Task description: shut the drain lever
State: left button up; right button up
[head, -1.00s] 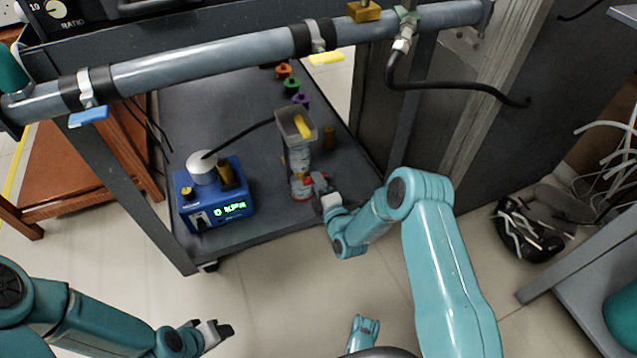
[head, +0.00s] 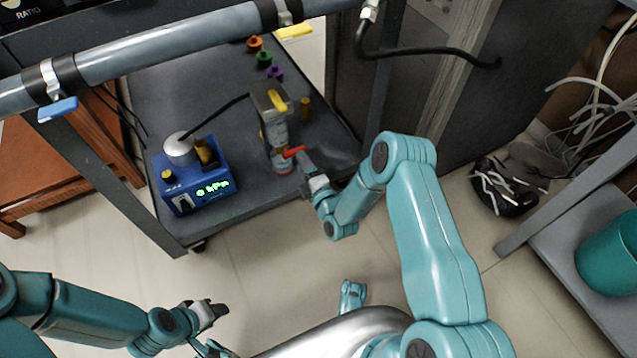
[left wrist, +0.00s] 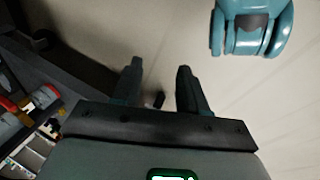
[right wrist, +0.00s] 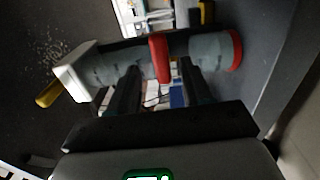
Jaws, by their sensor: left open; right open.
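The drain lever (head: 293,152) is a small red handle on the lower part of an upright clear column (head: 276,140) with a grey top. In the right wrist view the red lever (right wrist: 159,58) stands across the column, in front of and between my fingertips. My right gripper (head: 305,170) is open, close beside the lever at the column's lower right; contact cannot be told. It also shows in the right wrist view (right wrist: 160,78). My left gripper (head: 217,311) is open and empty over the floor, far from the column.
A blue box (head: 196,183) with a green display stands left of the column on the dark shelf (head: 240,213). Orange, green and purple knobbed pieces (head: 264,59) lie behind it. A grey pipe (head: 160,53) crosses above. A cabinet (head: 420,90) stands to the right.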

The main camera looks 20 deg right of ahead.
pick_arm(q)
jog(key=shift+g, duration=0.6)
jog(key=s+r+p, duration=0.3)
jog(key=r, duration=0.1)
jog(key=shift+s+d+r, duration=0.1)
jog(key=shift+d, duration=0.2)
pick_arm(e)
jog(key=s, duration=1.2)
jog(key=shift+s+d, duration=0.2)
